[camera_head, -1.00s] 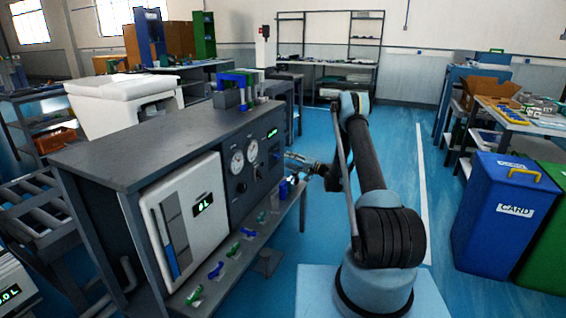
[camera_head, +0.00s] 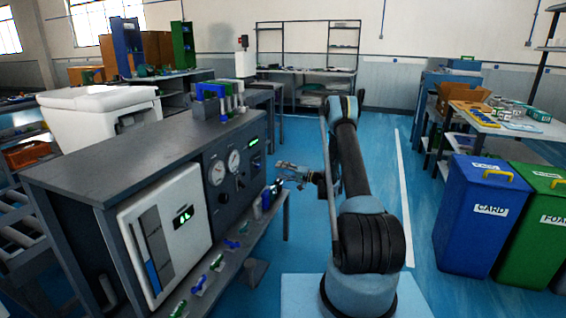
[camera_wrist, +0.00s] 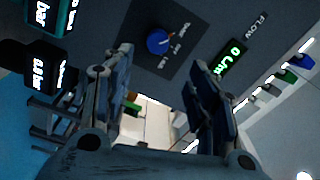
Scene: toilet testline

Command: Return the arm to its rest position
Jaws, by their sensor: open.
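My gripper (camera_head: 283,171) is in front of the right end of the test bench (camera_head: 140,150), pointing left toward its panel. In the wrist view my gripper (camera_wrist: 158,85) shows two fingers spread apart with nothing between them. Beyond the fingers is a dark panel with a blue knob (camera_wrist: 158,41) and a lit green flow display (camera_wrist: 231,57). The gripper looks apart from the panel. My arm reaches forward from its base at the lower middle of the head view.
Small coloured valves (camera_head: 218,262) line the bench's lower shelf. A white tank unit (camera_head: 90,120) stands behind the bench. The blue floor (camera_head: 390,135) right of my arm is clear.

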